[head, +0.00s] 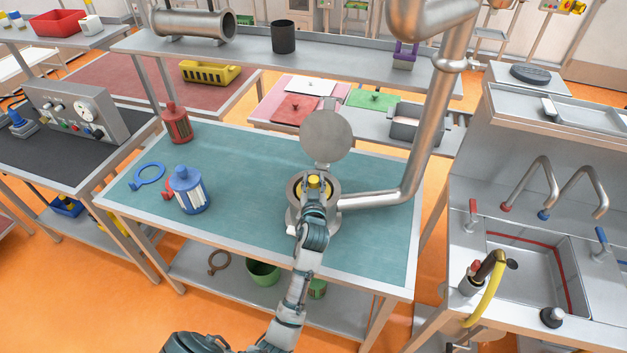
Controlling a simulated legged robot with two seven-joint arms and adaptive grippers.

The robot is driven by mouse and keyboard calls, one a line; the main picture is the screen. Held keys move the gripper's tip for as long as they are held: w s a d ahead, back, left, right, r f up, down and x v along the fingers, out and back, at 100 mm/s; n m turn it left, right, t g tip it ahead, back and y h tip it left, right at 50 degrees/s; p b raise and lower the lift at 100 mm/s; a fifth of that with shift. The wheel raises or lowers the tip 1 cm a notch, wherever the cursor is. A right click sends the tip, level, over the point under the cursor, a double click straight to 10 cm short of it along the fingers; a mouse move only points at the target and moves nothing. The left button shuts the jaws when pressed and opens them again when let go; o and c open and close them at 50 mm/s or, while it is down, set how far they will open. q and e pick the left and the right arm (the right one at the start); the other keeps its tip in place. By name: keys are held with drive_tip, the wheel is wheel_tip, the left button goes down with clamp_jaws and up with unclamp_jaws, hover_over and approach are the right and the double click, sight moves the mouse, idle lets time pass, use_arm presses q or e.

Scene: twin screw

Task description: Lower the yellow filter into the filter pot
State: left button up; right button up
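The filter pot (333,187) is a round metal vessel on the teal table, joined to a thick metal pipe. Its round grey lid (326,135) stands open at the back. The yellow filter (314,181) shows only as a small yellow top over the pot's mouth. The rest of it is hidden, so its depth in the pot cannot be told. My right gripper is not in view.
The metal pipe (425,150) rises right of the pot. A sink (525,275) is at the right.

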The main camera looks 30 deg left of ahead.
use_arm(q)
drive_tip(key=o, duration=0.4)
drive_tip(key=shift+c, duration=0.2)
wheel_tip(320, 180, up, 10)
